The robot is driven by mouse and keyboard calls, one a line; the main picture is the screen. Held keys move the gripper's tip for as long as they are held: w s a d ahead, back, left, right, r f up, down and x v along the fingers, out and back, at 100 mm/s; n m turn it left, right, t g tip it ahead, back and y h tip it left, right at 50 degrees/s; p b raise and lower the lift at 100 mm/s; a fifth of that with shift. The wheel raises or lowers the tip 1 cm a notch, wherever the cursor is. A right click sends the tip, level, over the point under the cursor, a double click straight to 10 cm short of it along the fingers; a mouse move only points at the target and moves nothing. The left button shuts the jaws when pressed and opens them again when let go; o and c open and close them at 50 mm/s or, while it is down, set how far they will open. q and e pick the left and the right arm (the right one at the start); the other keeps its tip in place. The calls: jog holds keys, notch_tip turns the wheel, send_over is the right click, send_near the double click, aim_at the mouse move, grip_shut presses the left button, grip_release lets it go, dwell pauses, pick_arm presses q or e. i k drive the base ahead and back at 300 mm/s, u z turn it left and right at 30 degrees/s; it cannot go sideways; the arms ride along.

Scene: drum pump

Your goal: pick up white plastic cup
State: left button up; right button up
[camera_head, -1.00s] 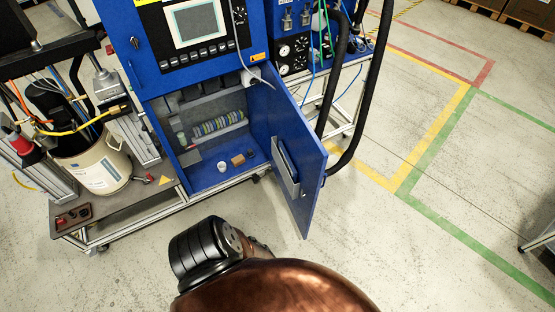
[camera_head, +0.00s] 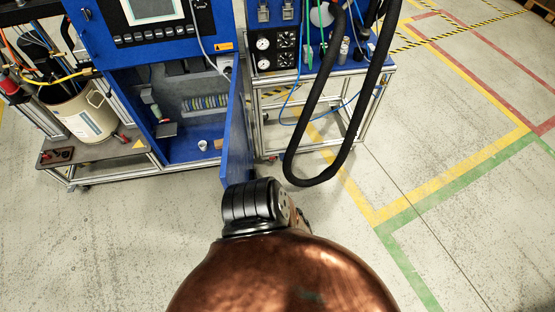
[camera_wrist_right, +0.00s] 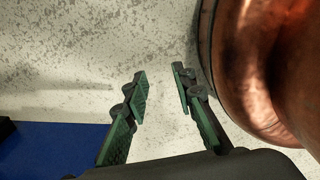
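A small white plastic cup (camera_head: 202,145) stands on the floor of the open blue cabinet, near its front edge, in the head view. My right gripper (camera_wrist_right: 162,82) shows in the right wrist view with its two green-padded fingers apart and nothing between them. Grey speckled floor lies beyond the fingers. The cup is not in the wrist view. In the head view one of my arms is in front of the cabinet, but no gripper is visible there. My left gripper is in neither view.
The blue cabinet door (camera_head: 238,125) stands open, just right of the cup. A small brown block (camera_head: 218,144) is beside the cup. A beige drum (camera_head: 84,118) stands left of the cabinet. Black hoses (camera_head: 318,120) hang on the right. The floor in front is clear.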

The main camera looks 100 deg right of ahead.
aim_at(202, 145)
jog(key=k, duration=0.45)
jog(key=z, duration=2.4)
jog(key=i, duration=0.5)
jog(key=z, duration=0.05)
